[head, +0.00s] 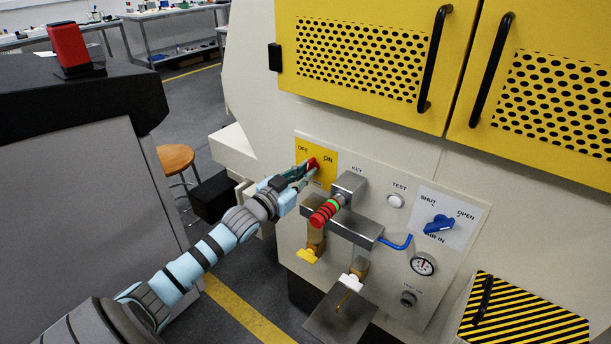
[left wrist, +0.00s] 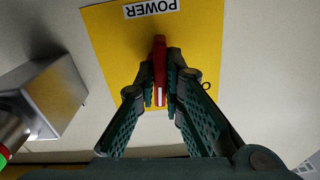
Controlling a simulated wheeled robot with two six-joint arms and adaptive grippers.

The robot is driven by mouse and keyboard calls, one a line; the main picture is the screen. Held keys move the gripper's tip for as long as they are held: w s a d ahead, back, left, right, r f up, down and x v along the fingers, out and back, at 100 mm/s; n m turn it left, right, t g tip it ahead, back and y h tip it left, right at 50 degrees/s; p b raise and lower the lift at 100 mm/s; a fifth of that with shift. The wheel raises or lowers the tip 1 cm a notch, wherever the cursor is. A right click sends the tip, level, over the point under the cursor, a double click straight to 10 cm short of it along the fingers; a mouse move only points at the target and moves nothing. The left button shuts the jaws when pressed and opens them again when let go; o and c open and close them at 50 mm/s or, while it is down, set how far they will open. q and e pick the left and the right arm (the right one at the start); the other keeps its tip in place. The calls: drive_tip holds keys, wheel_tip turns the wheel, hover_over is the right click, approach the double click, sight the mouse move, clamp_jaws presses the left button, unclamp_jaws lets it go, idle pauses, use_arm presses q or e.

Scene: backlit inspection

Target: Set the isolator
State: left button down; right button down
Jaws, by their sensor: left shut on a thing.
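The isolator is a red handle (head: 311,163) on a yellow plate (head: 323,156) marked OFF and ON, on the front of the pale machine. In the left wrist view the red handle (left wrist: 160,68) stands between my fingers, and the yellow plate (left wrist: 105,50) behind it carries a POWER label. My left gripper (head: 303,170) is at the handle. In the left wrist view its green fingers (left wrist: 161,100) are shut on the handle from both sides. Part of the handle is hidden by the fingers. My right gripper is not in view.
A metal bar (head: 360,232) juts out below the plate.

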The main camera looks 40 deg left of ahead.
use_arm(q)
drive_tip(key=m+b, duration=0.1)
drive_tip(key=m, duration=0.3)
drive_tip(key=shift+f, duration=0.15)
drive_tip(key=shift+m+b, duration=0.45)
drive_tip(key=shift+m, duration=1.05)
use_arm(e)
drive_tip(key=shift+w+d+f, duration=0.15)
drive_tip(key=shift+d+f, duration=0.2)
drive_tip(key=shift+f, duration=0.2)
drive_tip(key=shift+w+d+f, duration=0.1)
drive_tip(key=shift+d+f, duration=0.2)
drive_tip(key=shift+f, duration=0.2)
use_arm(q)
drive_tip(key=shift+m, duration=0.3)
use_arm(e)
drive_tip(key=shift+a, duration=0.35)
use_arm(q)
drive_tip(key=c, duration=1.7)
unclamp_jaws()
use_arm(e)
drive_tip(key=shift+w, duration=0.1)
use_arm(q)
wheel_tip(320, 180, up, 10)
drive_tip(key=shift+r, duration=0.1)
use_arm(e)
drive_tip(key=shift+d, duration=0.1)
